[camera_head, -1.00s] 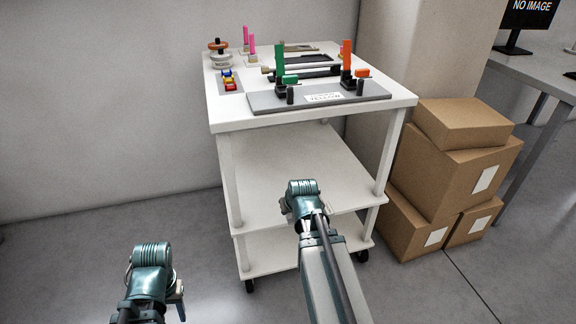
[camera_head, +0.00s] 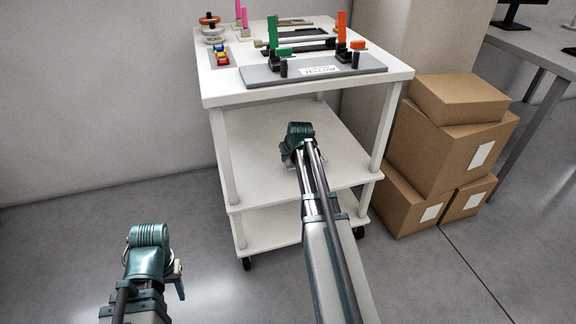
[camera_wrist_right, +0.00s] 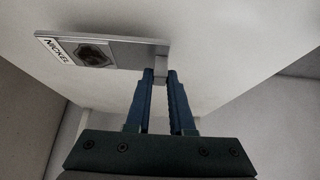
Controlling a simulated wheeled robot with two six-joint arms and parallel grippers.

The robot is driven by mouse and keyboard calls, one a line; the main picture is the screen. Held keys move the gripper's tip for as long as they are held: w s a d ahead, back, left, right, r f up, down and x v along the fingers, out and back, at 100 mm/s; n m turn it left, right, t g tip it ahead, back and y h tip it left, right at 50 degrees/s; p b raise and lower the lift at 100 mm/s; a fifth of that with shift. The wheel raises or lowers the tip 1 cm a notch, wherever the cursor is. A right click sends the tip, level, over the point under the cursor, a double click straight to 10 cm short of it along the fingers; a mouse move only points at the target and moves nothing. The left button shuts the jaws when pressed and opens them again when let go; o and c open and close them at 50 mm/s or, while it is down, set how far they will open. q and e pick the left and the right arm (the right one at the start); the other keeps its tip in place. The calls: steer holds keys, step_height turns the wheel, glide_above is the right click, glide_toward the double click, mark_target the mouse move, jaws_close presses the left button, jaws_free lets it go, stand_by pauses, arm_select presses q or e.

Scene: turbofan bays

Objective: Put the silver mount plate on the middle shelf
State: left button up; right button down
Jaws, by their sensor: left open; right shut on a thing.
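The silver mount plate (camera_wrist_right: 105,52) shows in the right wrist view, a flat plate with a white NICKEL label and a dark recess. My right gripper (camera_wrist_right: 163,78) is shut on a small block at the plate's end. In the head view my right gripper (camera_head: 292,155) reaches over the middle shelf (camera_head: 252,170) of the white cart, below its top. There the wrist mostly hides the jaws, and I cannot make out the plate. I cannot tell whether the plate touches the shelf. My left gripper (camera_head: 178,280) is open and empty, low at the left, away from the cart.
The cart top (camera_head: 225,92) holds a grey fixture board (camera_head: 315,70) with green and orange handles, and several small parts. A lower shelf (camera_head: 270,224) lies beneath. Cardboard boxes (camera_head: 450,150) stand right of the cart. The middle shelf looks bare around my right wrist.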

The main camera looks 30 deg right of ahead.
mark_target(288, 163)
steer(key=shift+f+b, duration=1.75)
steer(key=shift+f, duration=0.2)
steer(key=c, duration=0.8)
jaws_free()
steer(key=shift+r, duration=0.1)
steer(key=shift+r, duration=0.15)
steer(key=p+v, duration=1)
steer(key=v, duration=0.2)
